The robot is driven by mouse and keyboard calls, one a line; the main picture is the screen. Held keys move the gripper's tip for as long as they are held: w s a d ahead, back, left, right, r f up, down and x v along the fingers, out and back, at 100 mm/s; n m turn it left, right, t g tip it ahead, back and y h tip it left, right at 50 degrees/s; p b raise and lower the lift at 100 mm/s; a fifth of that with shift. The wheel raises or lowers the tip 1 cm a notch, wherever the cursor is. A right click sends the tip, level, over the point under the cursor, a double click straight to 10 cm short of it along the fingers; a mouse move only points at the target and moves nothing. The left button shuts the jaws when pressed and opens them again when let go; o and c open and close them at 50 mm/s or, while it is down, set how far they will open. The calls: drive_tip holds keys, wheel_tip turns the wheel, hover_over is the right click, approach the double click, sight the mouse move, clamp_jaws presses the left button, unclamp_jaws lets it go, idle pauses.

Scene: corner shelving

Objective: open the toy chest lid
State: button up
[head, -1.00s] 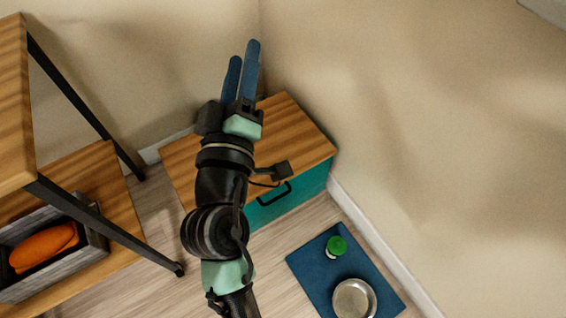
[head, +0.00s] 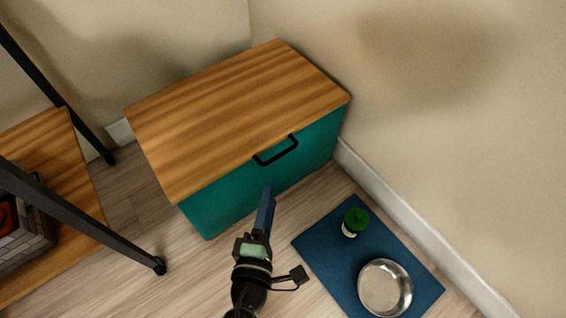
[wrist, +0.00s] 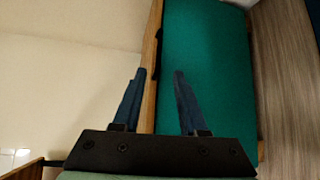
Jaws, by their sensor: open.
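The toy chest is a teal box (head: 225,200) with a striped wooden lid (head: 235,105), in the corner against the walls. The lid lies shut. A black handle (head: 276,150) sits at the lid's front edge. My gripper (head: 268,192) is in front of the chest, its fingertips just below and left of the handle in the head view. In the wrist view my gripper (wrist: 160,74) is open and empty, its blue fingers apart. The lid edge (wrist: 153,60) and teal front (wrist: 205,75) appear beyond the fingers. A dark bit of the handle shows at the edge. I see no contact.
A black-framed wooden shelf (head: 40,150) stands at left with a grey crate (head: 22,235). Bare floor lies in front of the chest.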

sight(279, 155)
drive_tip(key=b+x, duration=0.1)
drive_tip(key=x, duration=1.1)
drive_tip(key=shift+w+d, duration=0.15)
drive_tip(key=shift+w, duration=0.25)
clamp_jaws()
idle(0.8)
